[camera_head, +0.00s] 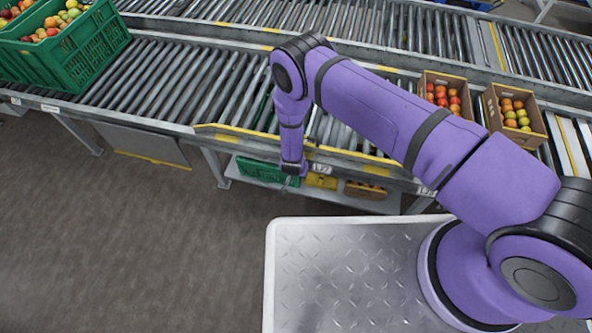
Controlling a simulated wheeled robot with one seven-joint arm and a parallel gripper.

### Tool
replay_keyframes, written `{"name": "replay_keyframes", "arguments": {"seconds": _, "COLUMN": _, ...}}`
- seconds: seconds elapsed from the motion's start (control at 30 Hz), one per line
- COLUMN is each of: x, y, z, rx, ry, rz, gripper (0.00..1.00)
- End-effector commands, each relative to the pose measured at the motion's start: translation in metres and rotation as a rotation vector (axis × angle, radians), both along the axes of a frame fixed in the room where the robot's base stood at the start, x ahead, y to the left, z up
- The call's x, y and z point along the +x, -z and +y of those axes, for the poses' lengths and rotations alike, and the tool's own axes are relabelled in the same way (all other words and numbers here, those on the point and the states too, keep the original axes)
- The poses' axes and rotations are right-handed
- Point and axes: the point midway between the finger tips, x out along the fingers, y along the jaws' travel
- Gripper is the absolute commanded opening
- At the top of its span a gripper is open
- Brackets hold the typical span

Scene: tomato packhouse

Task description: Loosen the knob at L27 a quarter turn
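A small white label plate (322,168), its print too small to read with certainty, sits on the conveyor's front rail (350,160). My gripper (291,184) hangs down at that rail, just left of the label. Its fingers are tiny and dark here, and I cannot tell whether they are open, shut or touching anything. I cannot make out a knob; if one is at this spot, my gripper or wrist hides it.
Green crates of tomatoes (112,62) stand on the rollers at left. Two cardboard boxes of tomatoes (447,80) (537,134) stand at right. Below the rail, a shelf (245,178) holds a green crate (262,173) and a yellow item (321,181). The floor at left is clear.

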Motion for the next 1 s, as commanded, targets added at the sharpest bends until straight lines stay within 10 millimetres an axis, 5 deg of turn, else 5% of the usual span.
{"name": "replay_keyframes", "arguments": {"seconds": 0.7, "x": 0.0009, "y": 0.0002, "z": 0.0003, "rx": -0.039, "ry": -0.001, "rz": 0.009, "gripper": 0.37}}
{"name": "replay_keyframes", "arguments": {"seconds": 0.73, "x": 0.0009, "y": 0.0002, "z": 0.0003, "rx": -0.039, "ry": 0.0, "rz": 0.009, "gripper": 0.63}}
{"name": "replay_keyframes", "arguments": {"seconds": 0.83, "x": 0.0008, "y": 0.0002, "z": 0.0002, "rx": -0.039, "ry": 0.0, "rz": 0.009, "gripper": 0.85}}
{"name": "replay_keyframes", "arguments": {"seconds": 1.0, "x": 0.0006, "y": 0.0002, "z": 0.0002, "rx": -0.039, "ry": 0.0, "rz": 0.009, "gripper": 0.85}}
